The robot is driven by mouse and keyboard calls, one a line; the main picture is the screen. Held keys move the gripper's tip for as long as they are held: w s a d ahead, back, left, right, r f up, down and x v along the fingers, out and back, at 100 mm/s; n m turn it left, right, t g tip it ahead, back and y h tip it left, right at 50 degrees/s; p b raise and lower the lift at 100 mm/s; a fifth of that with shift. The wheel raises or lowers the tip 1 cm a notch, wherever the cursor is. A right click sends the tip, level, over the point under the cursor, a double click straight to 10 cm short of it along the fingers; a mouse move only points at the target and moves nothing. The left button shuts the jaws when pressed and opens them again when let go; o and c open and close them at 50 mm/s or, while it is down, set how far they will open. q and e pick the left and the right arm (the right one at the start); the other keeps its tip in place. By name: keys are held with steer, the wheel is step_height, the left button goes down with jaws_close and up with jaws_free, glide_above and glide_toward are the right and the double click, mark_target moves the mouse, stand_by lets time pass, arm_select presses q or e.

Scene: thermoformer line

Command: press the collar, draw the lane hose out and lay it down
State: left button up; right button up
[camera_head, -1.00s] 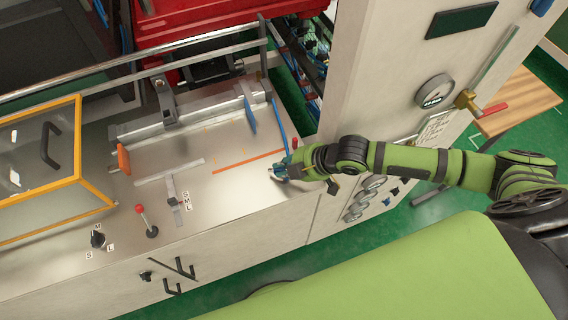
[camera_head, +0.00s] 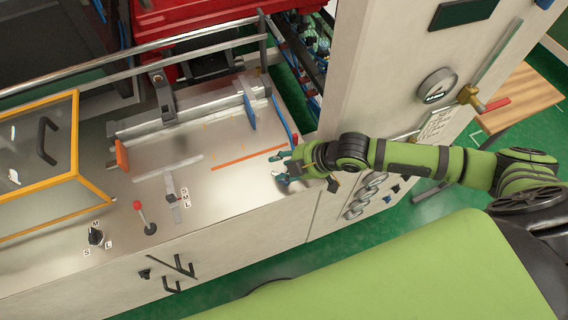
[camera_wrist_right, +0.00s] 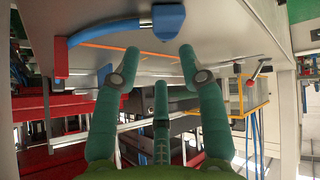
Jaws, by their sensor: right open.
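In the right wrist view the hose (camera_wrist_right: 105,32) runs across the top and meets a bent blue fitting (camera_wrist_right: 172,20) with a grey band. I cannot tell which part is the collar, or whether the hose is seated. My right gripper (camera_wrist_right: 159,57) has its fingers spread, with nothing between them. The bent fitting appears just beyond the fingertips, apart from them in the picture. My left gripper is in neither view.
A red block (camera_wrist_right: 61,60) stands at the hose's other side in the wrist view. A red-knobbed lever (camera_head: 138,206) and an orange-framed guard (camera_head: 76,135) stand further left. A tall cabinet (camera_head: 370,70) rises at right.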

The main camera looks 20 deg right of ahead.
step_height(320, 180, up, 10)
stand_by(0.4)
steer(key=shift+f, duration=0.15)
stand_by(0.4)
steer(key=s+a+f+m, duration=0.2)
steer(key=s+a, duration=0.2)
steer(key=a, duration=0.2)
steer(key=s+d+f+m+g+h, duration=0.2)
steer(key=s+d+f+m+h, duration=0.5)
steer(key=s+d+m, duration=0.5)
step_height(320, 180, down, 28)
steer(key=s+n+g+y+b, duration=0.1)
steer(key=s+n+g+b, duration=0.15)
steer(key=b, duration=0.25)
steer(key=s+d+f+b, duration=0.2)
steer(key=s+f+b, duration=0.2)
steer(key=s+f, duration=1.2)
step_height(320, 180, down, 2)
steer(key=shift+d+f+m, duration=0.2)
steer(key=shift+m, duration=0.15)
